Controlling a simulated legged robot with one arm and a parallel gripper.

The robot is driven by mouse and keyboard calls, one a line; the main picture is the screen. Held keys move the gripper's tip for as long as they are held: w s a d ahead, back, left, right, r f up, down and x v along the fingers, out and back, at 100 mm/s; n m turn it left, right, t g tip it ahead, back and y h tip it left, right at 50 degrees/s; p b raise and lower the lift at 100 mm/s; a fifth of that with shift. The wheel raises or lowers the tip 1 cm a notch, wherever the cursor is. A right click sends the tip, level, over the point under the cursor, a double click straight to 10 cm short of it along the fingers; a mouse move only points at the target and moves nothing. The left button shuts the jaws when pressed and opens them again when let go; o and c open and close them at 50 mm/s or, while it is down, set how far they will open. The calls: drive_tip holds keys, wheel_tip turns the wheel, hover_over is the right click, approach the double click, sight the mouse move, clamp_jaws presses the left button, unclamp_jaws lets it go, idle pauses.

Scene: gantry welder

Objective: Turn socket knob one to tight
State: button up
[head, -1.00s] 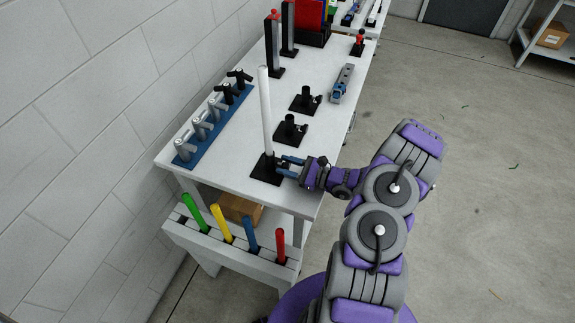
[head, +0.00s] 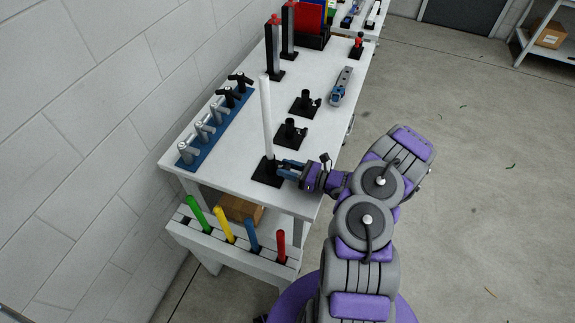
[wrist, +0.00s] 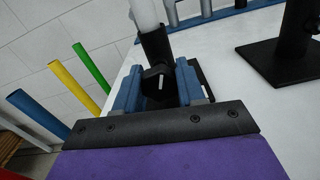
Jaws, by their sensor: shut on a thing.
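The nearest black socket (head: 268,172) stands at the front end of the white table and holds an upright white rod (head: 266,115). In the wrist view a black knob (wrist: 158,79) with a pale line on it sits on the side of this socket, between my blue fingers. My gripper (head: 281,169) reaches in from the right at the socket's base and is shut on the knob. In the wrist view my gripper (wrist: 160,92) has a finger on each side of the knob. Two more black sockets (head: 291,133) (head: 305,102) stand farther back, with no rods in them.
A blue rack (head: 205,148) with grey and black handled pieces lies along the wall side. A grey and blue tool (head: 341,86) lies farther back. Below the table's front edge, a white holder (head: 232,252) carries green, yellow, blue and red rods. Open floor lies at the right.

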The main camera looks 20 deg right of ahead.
drive_tip(key=m, duration=0.2)
drive_tip(key=m+p, duration=0.1)
drive_tip(key=m, duration=0.3)
drive_tip(key=shift+w+d+r, duration=0.2)
drive_tip(key=shift+r, duration=0.05)
drive_tip(key=shift+m, duration=0.3)
drive_tip(key=o, duration=1.1)
drive_tip(key=shift+f, duration=0.15)
drive_tip(key=shift+c, duration=0.2)
drive_tip(key=p+v, duration=0.2)
drive_tip(key=v, duration=1.5)
drive_tip(key=shift+d+p, duration=0.2)
drive_tip(key=shift+p, duration=0.2)
drive_tip(key=shift+s, duration=0.15)
